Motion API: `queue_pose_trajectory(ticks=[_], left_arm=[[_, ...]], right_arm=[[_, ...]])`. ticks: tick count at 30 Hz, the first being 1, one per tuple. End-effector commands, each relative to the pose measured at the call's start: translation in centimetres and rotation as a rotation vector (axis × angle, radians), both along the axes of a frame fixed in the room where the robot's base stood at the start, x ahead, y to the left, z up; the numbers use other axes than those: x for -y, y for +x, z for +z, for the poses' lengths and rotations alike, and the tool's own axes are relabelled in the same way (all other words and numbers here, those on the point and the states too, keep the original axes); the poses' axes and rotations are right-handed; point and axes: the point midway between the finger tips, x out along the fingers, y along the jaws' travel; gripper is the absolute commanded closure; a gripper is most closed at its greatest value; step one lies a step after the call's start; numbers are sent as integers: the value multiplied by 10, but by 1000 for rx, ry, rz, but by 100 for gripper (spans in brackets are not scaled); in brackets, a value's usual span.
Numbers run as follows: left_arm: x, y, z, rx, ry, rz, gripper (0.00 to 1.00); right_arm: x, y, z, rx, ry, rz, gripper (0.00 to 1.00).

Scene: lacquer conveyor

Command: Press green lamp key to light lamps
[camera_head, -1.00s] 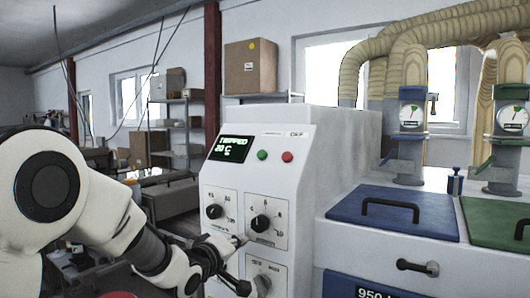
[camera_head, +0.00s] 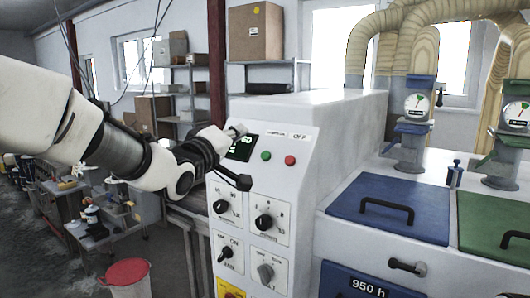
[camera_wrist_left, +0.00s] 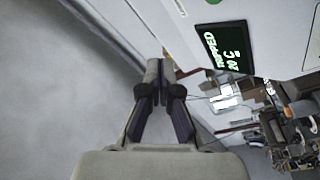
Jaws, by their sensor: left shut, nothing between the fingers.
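The green key (camera_head: 265,156) is a small round button on the sloped top of the white control cabinet, with a red button (camera_head: 290,160) to its right. A green patch, likely the same key, shows at the top edge of the left wrist view (camera_wrist_left: 186,2). My left gripper (camera_head: 239,130) is shut and empty, up and left of the key, in front of the display (camera_head: 242,148) and partly hiding it. In the left wrist view the closed fingers (camera_wrist_left: 155,75) appear apart from the panel. My right gripper is out of view. No lit lamp is identifiable.
Black knobs (camera_head: 263,222) sit below the buttons. Right of the cabinet are a blue lid (camera_head: 390,205) and a green lid (camera_head: 495,222) with handles, under wooden-looking hoses. A red-topped bucket (camera_head: 127,272) stands on the floor at lower left.

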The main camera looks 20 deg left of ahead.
Motion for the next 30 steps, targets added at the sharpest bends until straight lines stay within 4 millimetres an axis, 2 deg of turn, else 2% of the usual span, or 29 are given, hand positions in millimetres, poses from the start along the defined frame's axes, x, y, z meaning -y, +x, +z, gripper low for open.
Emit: queue_pose_trajectory(ticks=[8, 22, 30], left_arm=[[3, 9, -10, -2, 1, 0, 100], [21, 57, -49, -1, 1, 0, 100], [24, 66, -55, -1, 0, -1, 100]], right_arm=[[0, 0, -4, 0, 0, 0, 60], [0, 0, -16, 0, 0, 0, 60], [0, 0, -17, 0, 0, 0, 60]])
